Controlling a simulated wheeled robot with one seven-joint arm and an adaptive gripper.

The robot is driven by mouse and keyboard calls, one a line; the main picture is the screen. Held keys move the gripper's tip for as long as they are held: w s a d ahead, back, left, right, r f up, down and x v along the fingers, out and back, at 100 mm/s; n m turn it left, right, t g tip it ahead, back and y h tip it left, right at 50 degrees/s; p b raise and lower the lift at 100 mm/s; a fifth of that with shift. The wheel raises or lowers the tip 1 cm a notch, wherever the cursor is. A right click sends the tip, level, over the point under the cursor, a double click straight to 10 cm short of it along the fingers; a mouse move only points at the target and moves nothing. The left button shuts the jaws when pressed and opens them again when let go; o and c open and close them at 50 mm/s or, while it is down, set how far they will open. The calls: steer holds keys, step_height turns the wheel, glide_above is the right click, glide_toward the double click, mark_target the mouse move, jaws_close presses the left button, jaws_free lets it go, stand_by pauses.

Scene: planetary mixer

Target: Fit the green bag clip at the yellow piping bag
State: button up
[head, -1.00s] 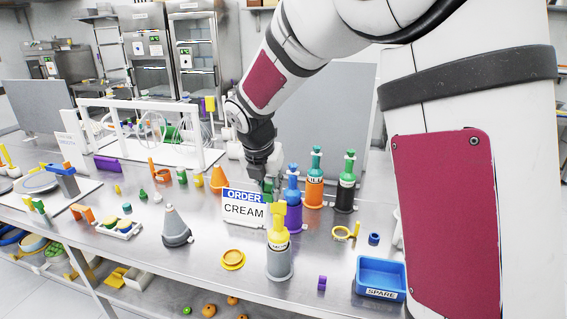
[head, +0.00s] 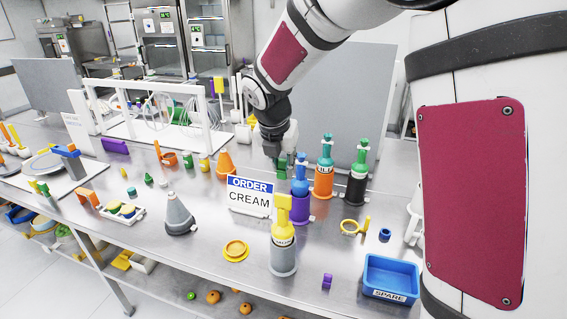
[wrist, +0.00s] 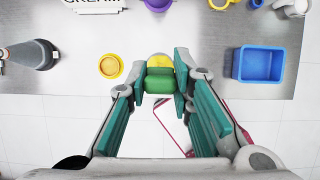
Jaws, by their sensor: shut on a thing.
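My gripper (wrist: 160,82) is shut on the green bag clip (wrist: 159,79), which sits between its teal finger pads. The clip appears apart from the bag in the head view.
The ORDER CREAM sign (head: 249,197) stands left behind the yellow bag. A yellow dish (head: 236,251) lies left, a blue SPARE bin (head: 391,276) right. A grey cone (head: 179,215) is farther left.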

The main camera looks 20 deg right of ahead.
mark_target(282, 178)
steer(key=shift+f, duration=2.4)
stand_by(0.4)
steer(key=shift+f, duration=0.8)
stand_by(0.4)
steer(key=shift+r, duration=0.1)
steer(key=shift+r, duration=0.4)
steer(key=shift+p, duration=0.5)
stand_by(1.2)
steer(key=shift+f, duration=0.5)
stand_by(0.5)
steer(key=shift+r, duration=0.45)
